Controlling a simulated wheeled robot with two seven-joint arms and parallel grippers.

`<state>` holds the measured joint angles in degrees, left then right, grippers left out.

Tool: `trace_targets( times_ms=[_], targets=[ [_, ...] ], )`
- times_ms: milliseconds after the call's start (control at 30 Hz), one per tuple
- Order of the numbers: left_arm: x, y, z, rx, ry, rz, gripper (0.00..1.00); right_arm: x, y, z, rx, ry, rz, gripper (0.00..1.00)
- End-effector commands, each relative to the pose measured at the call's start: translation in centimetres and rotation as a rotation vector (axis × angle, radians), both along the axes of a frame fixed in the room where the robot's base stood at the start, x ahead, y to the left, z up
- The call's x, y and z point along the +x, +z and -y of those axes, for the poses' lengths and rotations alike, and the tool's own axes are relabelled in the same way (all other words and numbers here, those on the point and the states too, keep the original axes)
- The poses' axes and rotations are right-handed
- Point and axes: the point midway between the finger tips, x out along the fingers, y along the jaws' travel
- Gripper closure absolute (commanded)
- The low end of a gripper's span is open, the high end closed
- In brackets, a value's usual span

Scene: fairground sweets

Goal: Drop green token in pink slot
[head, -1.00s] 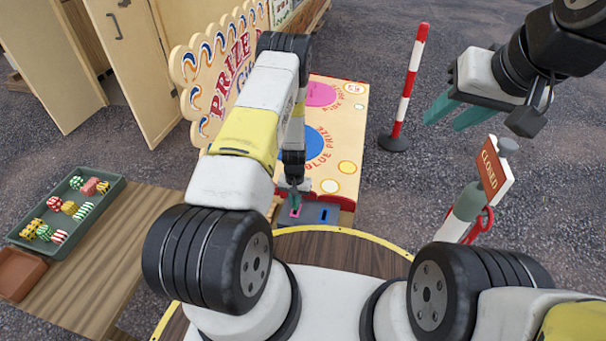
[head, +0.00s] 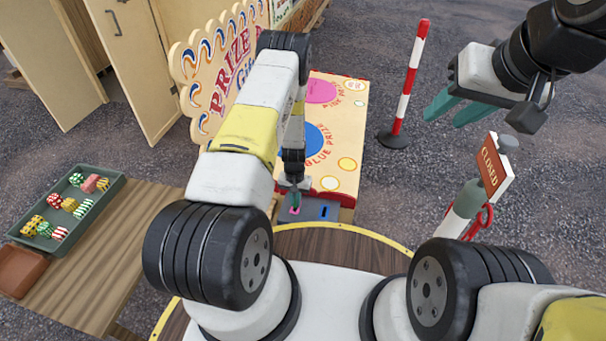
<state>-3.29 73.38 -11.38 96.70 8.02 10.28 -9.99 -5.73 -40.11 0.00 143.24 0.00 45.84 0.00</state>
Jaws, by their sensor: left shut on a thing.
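My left gripper (head: 295,200) points down at the small grey slot box at the foot of the prize board. Its teal fingertips are right over the pink slot (head: 294,211). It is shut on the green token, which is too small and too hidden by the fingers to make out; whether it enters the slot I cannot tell. A blue slot (head: 325,212) lies just to the right on the same box (head: 310,213). My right gripper (head: 457,108) hangs at the upper right, its two teal fingers apart and empty, far from the box.
The prize board (head: 345,120) with pink and blue circles stands behind the box. A tray (head: 113,187) of sweets is on a wooden table (head: 120,250) at left. A striped post (head: 407,85) and a closed sign (head: 493,165) stand at right.

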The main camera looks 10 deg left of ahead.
Motion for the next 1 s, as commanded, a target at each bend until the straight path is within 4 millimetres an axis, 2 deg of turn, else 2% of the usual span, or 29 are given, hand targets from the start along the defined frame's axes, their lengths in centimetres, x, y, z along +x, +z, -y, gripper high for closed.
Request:
trace_targets(
  times_ms=[733,767,867,1000],
  targets=[
    [0.02,-1.03,0.01,0.0,0.0,0.001,1.0,0.0,0.0,0.0,0.0,0.0,0.0,0.64],
    [0.02,-1.02,0.01,0.0,0.0,0.001,0.88,0.0,0.0,0.0,0.0,0.0,0.0,0.64],
    [0.02,-1.03,0.01,0.0,0.0,0.0,0.68,0.0,0.0,0.0,0.0,0.0,0.0,0.64],
    [0.02,-1.02,0.01,0.0,0.0,0.0,0.67,0.0,0.0,0.0,0.0,0.0,0.0,0.64]
  ],
)
